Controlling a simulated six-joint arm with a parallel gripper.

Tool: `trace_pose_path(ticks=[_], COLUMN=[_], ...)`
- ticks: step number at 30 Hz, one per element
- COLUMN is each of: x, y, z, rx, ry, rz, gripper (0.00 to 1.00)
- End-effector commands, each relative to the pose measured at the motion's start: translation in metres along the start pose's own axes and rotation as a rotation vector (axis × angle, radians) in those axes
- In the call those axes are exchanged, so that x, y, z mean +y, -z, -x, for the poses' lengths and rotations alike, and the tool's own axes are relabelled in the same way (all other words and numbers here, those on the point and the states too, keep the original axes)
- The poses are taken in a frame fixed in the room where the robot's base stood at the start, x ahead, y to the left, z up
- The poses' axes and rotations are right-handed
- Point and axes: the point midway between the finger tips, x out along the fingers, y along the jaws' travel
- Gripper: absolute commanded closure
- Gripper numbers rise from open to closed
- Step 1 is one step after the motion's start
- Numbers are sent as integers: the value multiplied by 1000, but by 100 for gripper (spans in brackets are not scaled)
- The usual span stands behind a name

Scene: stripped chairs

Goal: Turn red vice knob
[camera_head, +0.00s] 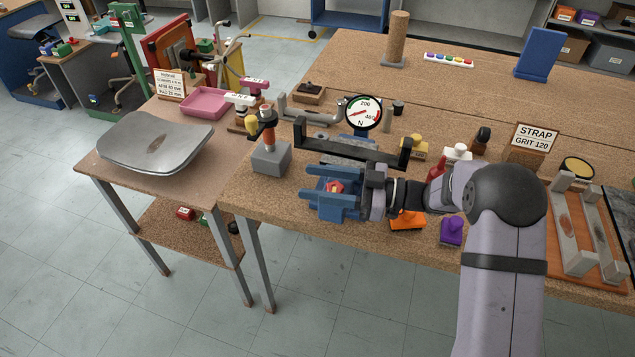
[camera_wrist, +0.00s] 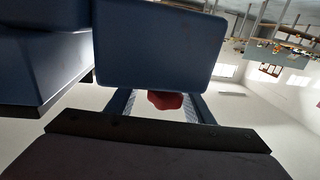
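The red knob (camera_head: 336,187) shows as a small red patch among blue parts near the bench's front edge. In the wrist view the knob (camera_wrist: 166,100) sits below a large blue block of the vice (camera_wrist: 160,45). My gripper (camera_head: 345,191) reaches in from the right, its dark body just right of the knob. In the wrist view its two fingers (camera_wrist: 162,110) stand apart, one on each side of the knob, and a gap shows at least on the left. In the head view, the vice (camera_head: 318,186) and fingers are hard to tell apart. The knob's far side is hidden.
A black bracket (camera_head: 350,154) stands just behind the vice. A grey block with an orange-handled tool (camera_head: 268,157) is to the left. An orange tool (camera_head: 407,221) and a purple one (camera_head: 452,231) lie beneath and beside my arm. A round gauge (camera_head: 362,112) stands behind.

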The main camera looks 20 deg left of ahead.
Motion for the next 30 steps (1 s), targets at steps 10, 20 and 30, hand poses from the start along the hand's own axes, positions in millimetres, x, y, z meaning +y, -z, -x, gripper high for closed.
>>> trace_pose_path(ticks=[10, 20, 30], x=[-1, -1, 0], y=[6, 54, 94], z=[0, 0, 0], rx=[-1, -1, -1], ry=[3, 2, 1], rz=[-2, 4, 1], gripper=[53, 53, 53])
